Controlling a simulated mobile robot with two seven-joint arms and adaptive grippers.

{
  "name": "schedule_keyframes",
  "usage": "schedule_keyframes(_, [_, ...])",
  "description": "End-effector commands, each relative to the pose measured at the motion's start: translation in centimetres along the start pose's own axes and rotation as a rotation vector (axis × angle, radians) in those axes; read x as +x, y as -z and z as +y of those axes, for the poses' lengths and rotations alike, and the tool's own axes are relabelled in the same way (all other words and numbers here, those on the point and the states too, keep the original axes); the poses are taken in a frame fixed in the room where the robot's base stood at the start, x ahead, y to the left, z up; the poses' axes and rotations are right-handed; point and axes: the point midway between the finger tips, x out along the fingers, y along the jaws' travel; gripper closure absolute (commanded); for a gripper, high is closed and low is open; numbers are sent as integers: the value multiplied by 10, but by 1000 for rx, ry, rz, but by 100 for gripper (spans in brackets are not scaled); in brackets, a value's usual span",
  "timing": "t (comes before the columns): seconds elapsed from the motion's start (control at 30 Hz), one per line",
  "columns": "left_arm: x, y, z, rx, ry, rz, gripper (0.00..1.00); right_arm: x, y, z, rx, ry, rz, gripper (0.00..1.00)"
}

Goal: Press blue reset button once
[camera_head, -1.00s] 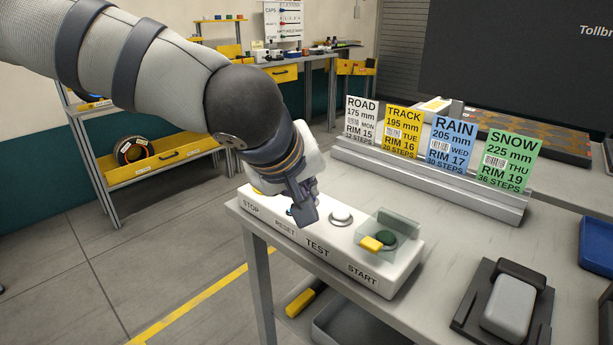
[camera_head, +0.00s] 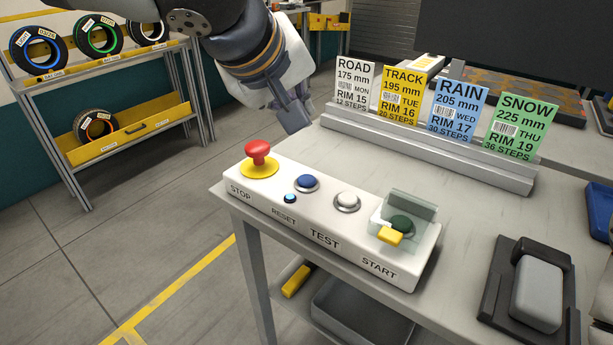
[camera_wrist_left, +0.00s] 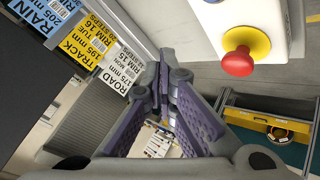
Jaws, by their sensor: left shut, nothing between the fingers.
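The blue reset button (camera_head: 306,183) sits on the white control box (camera_head: 325,238), above the RESET label, with a small lit blue lamp (camera_head: 290,198) in front of it. My left gripper (camera_head: 294,120) is shut and empty, raised behind the box and apart from the blue button. In the left wrist view, the gripper's fingers (camera_wrist_left: 165,85) are together with nothing between them. The box's white corner (camera_wrist_left: 205,20) shows at the upper right there; the blue button is out of that view.
On the box, a red stop button (camera_head: 258,152) is left of the blue one. A white test button (camera_head: 347,201) and a green start button (camera_head: 401,224) under a clear cover are to the right. Sign cards (camera_head: 402,95) stand in a rail behind. A grey pedal-like block (camera_head: 538,290) lies at right.

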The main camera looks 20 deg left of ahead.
Motion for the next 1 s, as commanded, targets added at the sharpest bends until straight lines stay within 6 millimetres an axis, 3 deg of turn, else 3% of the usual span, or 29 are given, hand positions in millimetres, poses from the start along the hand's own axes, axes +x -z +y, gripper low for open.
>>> schedule_keyframes(0.5, [50, -37, -37, 1, 3, -6, 100, 5, -4, 0, 0, -1, -18, 60])
schedule_keyframes(1.0, [55, -41, -40, 0, 0, -2, 100, 6, -5, 0, 0, -1, -21, 60])
